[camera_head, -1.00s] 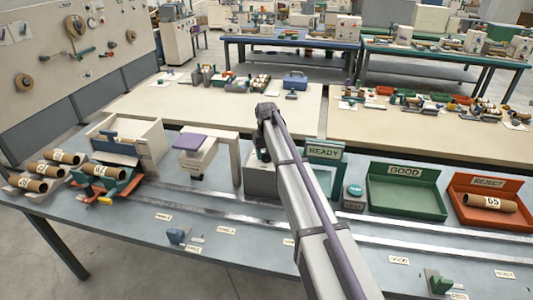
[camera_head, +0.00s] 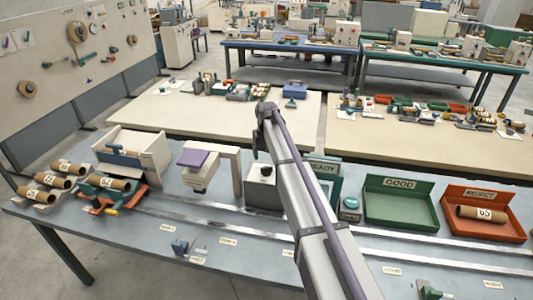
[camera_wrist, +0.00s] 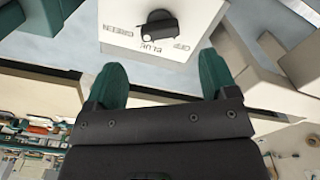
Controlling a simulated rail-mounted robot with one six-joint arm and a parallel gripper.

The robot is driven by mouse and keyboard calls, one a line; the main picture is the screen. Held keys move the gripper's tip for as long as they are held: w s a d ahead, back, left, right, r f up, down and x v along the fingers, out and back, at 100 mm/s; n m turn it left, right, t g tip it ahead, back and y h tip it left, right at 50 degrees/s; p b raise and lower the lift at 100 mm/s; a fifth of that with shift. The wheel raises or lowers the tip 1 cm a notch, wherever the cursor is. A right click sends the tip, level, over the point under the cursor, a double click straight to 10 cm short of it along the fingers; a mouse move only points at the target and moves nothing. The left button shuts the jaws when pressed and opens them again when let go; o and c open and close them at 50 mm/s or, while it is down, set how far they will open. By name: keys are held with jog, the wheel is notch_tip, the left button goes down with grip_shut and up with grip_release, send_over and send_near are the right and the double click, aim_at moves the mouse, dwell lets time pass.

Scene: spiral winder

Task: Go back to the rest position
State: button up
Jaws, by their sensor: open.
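My gripper (camera_wrist: 160,80) shows in the wrist view with its two green fingers spread apart and nothing between them. A white box with a black knob (camera_wrist: 155,25) lies beyond the fingertips. In the head view my arm reaches up from the bottom right and ends over the far side of the bench, near the white box with the dark knob (camera_head: 264,185).
The green GOOD tray (camera_head: 400,222) is empty. The orange REJECT tray (camera_head: 450,222) holds a cardboard tube (camera_head: 481,214). Several tubes (camera_head: 45,180) lie at the left, one on a green and orange cradle (camera_head: 112,198). The READY stand (camera_head: 330,182) is partly behind my arm.

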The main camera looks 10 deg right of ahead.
notch_tip(320, 180, up, 4)
jog(key=shift+f+p, duration=0.15)
jog(key=shift+p, duration=0.75)
jog(key=s+f+b, duration=0.2)
jog(key=s, duration=1.6)
jog(key=s+f+m+b, duration=0.1)
jog(key=s+f+b, duration=0.2)
jog(key=s, duration=1.6)
jog(key=shift+f, duration=0.15)
